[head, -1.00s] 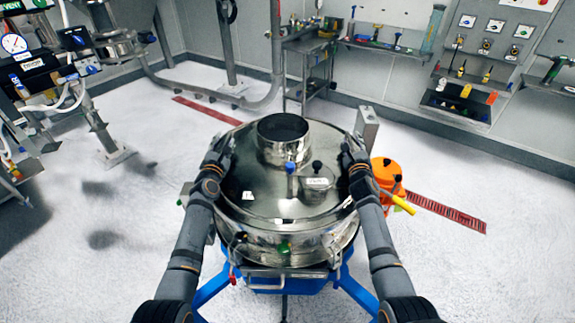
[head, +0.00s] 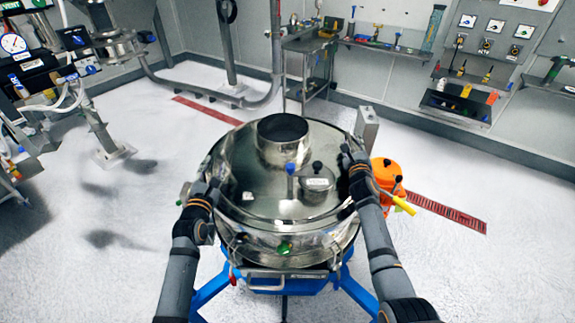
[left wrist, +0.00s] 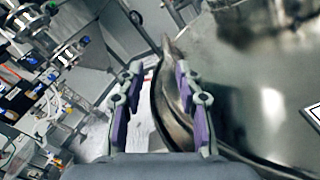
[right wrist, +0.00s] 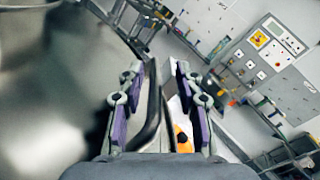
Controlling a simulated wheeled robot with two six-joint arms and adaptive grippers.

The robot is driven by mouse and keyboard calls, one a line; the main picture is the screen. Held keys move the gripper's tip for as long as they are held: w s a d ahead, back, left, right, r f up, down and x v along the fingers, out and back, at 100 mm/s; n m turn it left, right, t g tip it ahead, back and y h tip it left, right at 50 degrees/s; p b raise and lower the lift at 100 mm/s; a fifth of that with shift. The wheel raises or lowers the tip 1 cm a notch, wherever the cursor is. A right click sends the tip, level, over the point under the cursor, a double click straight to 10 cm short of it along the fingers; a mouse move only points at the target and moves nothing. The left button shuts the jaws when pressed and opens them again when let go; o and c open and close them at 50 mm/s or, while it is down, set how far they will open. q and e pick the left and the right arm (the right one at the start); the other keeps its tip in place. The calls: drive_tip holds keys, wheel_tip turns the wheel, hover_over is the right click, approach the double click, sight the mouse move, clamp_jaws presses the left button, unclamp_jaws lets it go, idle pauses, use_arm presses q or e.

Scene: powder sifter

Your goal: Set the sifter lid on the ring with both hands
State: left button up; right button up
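The shiny steel sifter lid (head: 262,185), with a round central neck, lies over the sifter ring (head: 300,256). It looks level, but I cannot tell whether its rim is fully seated all round. My left gripper (head: 211,172) is at the lid's left edge. In the left wrist view its fingers (left wrist: 158,72) are apart, with the curved rim (left wrist: 168,95) between them, nearer the right finger. My right gripper (head: 350,150) is at the right edge. In the right wrist view its fingers (right wrist: 160,72) are apart on either side of the rim (right wrist: 152,110), with gaps showing.
The sifter stands on a blue frame (head: 210,288). An orange container (head: 388,172) with a yellow handle stands close on the right. A grey box (head: 367,127) rises behind the right edge. Piping and gauges are at left, and wall shelves at back. The floor around is mostly clear.

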drive_tip(key=s, duration=1.2)
drive_tip(key=shift+a, duration=0.3)
